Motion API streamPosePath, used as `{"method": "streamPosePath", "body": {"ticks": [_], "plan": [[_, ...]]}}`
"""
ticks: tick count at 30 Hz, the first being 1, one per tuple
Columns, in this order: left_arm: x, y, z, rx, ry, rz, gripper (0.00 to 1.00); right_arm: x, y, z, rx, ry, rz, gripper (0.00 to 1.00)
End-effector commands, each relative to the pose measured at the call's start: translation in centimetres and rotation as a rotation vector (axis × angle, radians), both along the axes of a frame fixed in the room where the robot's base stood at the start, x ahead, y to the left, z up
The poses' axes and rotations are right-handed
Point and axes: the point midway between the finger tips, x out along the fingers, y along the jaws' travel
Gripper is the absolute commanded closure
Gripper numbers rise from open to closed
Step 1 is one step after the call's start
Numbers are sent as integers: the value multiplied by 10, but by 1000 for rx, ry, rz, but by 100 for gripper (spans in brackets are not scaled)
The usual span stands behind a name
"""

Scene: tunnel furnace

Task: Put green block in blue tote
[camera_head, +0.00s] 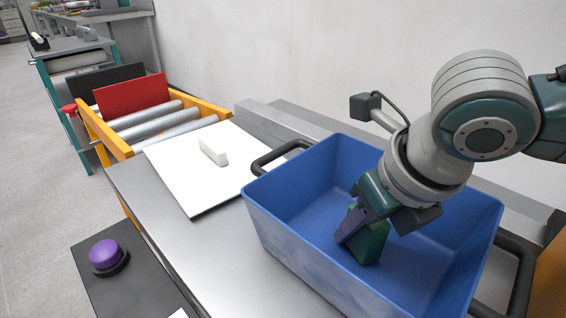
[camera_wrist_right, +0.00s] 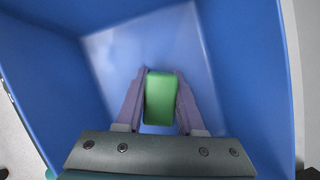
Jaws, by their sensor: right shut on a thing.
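The green block (camera_head: 371,243) is held between the purple fingers of my right gripper (camera_head: 353,232), inside the blue tote. The wrist view shows the green block (camera_wrist_right: 160,98) upright between both fingers of the right gripper (camera_wrist_right: 160,100). The blue tote (camera_head: 290,250) stands on the metal table, open at the top, and its walls surround the block in the wrist view (camera_wrist_right: 255,60). I cannot tell whether the block touches the tote floor. My left gripper is out of view.
A white board (camera_head: 188,182) with a small white block (camera_head: 213,151) lies left of the tote. A roller conveyor (camera_head: 143,118) with red and black panels stands behind it. A purple button (camera_head: 105,255) sits at the front left. Black handles (camera_head: 277,157) stick out from the tote's ends.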

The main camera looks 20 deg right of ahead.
Motion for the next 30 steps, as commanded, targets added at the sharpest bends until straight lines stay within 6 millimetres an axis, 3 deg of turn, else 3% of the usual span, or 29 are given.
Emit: {"method": "streamPosePath", "body": {"ticks": [3,4,11,20,23,30], "plan": [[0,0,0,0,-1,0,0,0,0,-3,0,0,0,100],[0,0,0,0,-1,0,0,0,0,-2,0,0,0,60],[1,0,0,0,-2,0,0,0,0,-2,0,0,0,34],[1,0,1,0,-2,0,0,0,0,1,0,-1,0,33],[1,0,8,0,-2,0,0,-3,-1,13,-1,-1,0,33],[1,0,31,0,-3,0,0,-23,-1,64,-2,-2,1,33]]}}
